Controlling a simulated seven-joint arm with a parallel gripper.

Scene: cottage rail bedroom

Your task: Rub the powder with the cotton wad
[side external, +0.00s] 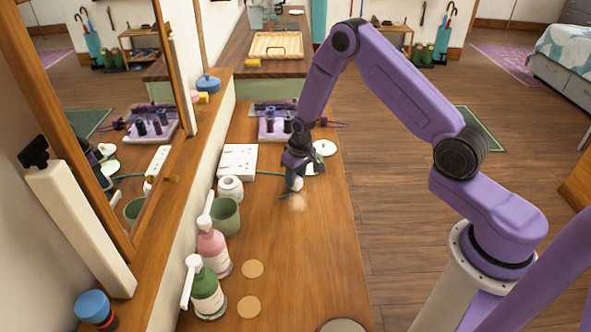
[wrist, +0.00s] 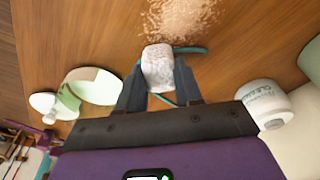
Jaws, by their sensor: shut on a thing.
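My gripper (side external: 296,178) is low over the wooden table and shut on a white cotton wad (wrist: 157,68). The wad sits between the two dark fingertips and also shows in the side view (side external: 297,185). A pale, grainy powder patch (wrist: 180,17) lies on the table just beyond the wad in the wrist view. It shows as a faint light spot in the side view (side external: 298,203), just in front of the gripper. The wad appears beside the patch; I cannot tell whether it touches the table.
A thin teal item (wrist: 188,50) lies behind the wad. A labelled white roll (side external: 230,188), green cup (side external: 226,216), pink pump bottle (side external: 212,252) and green pump bottle (side external: 207,293) line the left. A white disc (side external: 325,147) lies behind. The table's front right is mostly clear.

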